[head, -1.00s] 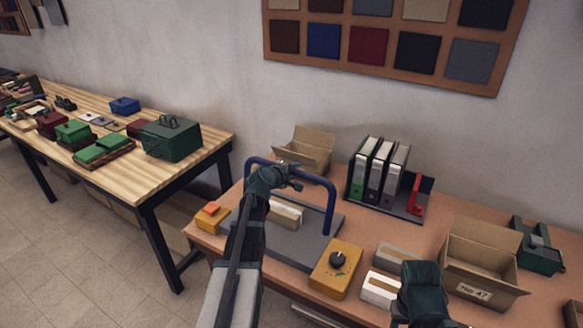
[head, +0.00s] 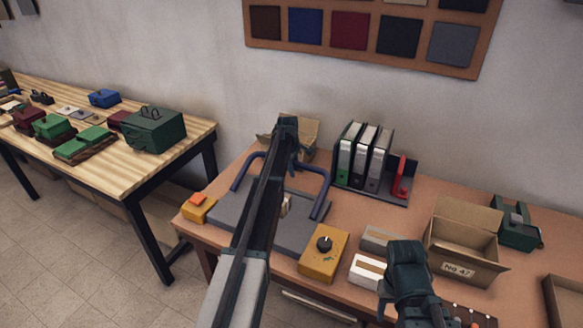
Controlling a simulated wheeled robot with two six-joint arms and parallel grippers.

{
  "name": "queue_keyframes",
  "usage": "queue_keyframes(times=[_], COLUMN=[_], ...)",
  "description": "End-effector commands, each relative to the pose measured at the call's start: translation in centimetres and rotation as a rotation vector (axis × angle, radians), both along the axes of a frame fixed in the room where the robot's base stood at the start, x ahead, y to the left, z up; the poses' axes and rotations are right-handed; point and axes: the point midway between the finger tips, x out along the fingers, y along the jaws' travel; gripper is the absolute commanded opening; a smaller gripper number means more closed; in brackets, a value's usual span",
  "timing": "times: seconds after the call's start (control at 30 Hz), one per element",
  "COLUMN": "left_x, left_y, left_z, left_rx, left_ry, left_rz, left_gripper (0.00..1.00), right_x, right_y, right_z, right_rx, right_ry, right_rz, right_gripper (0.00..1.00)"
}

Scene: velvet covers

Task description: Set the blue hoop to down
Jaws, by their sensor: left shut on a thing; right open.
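The blue hoop (head: 323,194) stands on a grey base plate (head: 225,207) on the brown table. Its legs slant, so the hoop leans back toward the wall, raised off the plate. My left gripper (head: 287,128) is at the middle of the hoop's top bar and shut on it; my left arm hides the fingers' contact and much of the plate. My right gripper (head: 405,254) is open and empty over the front of the table, right of a yellow dial box (head: 318,262); its fingertips are hard to see.
Behind the hoop is an open cardboard box (head: 304,133), with binders (head: 364,152) in a rack to the right. A yellow box with an orange button (head: 197,209) is left of the plate. White-fronted boxes (head: 366,271) and a carton (head: 463,240) crowd the right side.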

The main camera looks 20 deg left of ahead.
Motion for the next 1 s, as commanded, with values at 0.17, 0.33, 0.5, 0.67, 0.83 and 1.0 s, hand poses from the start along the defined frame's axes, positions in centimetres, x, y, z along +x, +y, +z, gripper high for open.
queue_keyframes(times=[0.17,0.33,0.5,0.67,0.83,1.0], left_x=[0.5,0.4,0.2,0.1,0.0,-0.1], left_y=[-0.1,-0.1,-0.1,-0.1,-0.1,-0.1], left_z=[-2.9,-4.3,-5.2,-5.5,-5.6,-5.5], left_rx=[0.002,0.001,0.001,0.001,0.002,0.002], left_ry=[0.053,0.054,0.055,0.055,0.055,0.055], left_rz=[0.0,0.0,0.0,0.0,0.0,0.0], left_gripper=[0.0,0.0,0.0,0.0,0.0,0.0], right_x=[0.0,0.0,0.0,0.0,0.0,0.0], right_y=[0.0,0.0,0.0,0.0,0.0,0.0], right_z=[-2.7,-4.1,-4.9,-5.3,-5.3,-5.3], right_rx=[0.0,0.0,0.0,0.0,0.0,0.0], right_ry=[0.0,0.0,0.0,0.0,0.0,0.0], right_rz=[0.0,0.0,0.0,0.0,0.0,0.0], right_gripper=[0.5,0.5,0.5,0.5,0.5,0.5])
